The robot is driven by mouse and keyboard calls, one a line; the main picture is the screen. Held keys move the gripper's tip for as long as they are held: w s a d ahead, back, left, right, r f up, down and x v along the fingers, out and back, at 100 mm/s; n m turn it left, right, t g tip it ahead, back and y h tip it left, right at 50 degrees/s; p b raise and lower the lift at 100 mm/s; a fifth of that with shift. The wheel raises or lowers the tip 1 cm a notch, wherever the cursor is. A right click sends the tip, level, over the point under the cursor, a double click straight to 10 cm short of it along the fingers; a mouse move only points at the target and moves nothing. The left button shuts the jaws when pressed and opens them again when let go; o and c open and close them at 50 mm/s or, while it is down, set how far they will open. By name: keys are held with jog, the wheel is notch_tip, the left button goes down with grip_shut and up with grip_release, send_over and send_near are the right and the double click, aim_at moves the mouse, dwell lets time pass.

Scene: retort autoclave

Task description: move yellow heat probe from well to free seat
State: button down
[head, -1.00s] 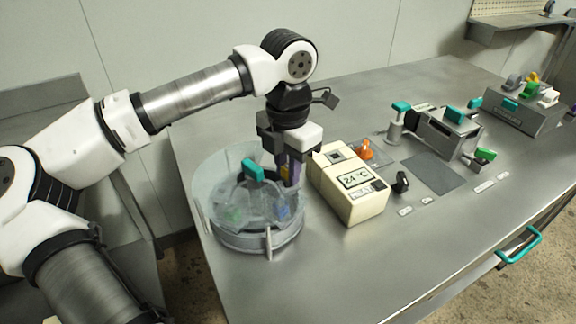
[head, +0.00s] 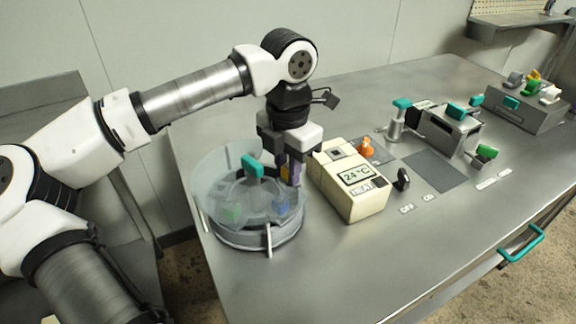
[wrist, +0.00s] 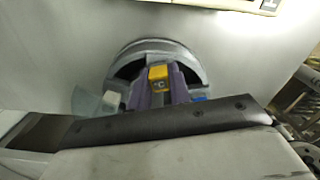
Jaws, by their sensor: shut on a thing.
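My gripper (head: 290,172) points down at the back right of a round, clear-lidded vessel (head: 262,240), beside the heater box. Its purple fingers are shut on the yellow heat probe (wrist: 158,74), whose top bears a "°C" mark in the wrist view. The probe (head: 285,172) shows only as a yellow sliver in the head view. Its lower end is hidden, and I cannot tell whether it touches a seat. A green piece (head: 232,213) and a blue piece (head: 281,207) show through the clear cover. The cream heater box (head: 350,200) reads 24 °C and has a dark well (head: 336,153) on top.
The teal lid handle (head: 252,166) stands close to the left of my gripper. An orange piece (head: 366,147), a black knob (head: 402,178) and a grey clamp device (head: 447,130) lie to the right. A rack (head: 530,110) stands farther back. The front bench is clear.

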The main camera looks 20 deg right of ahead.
jog(key=shift+f, duration=0.1)
dwell(0.3)
jog(key=c, duration=0.8)
grip_release()
jog(key=shift+r+p, duration=2.2)
jog(key=shift+r, duration=1.35)
jog(key=shift+f, duration=0.1)
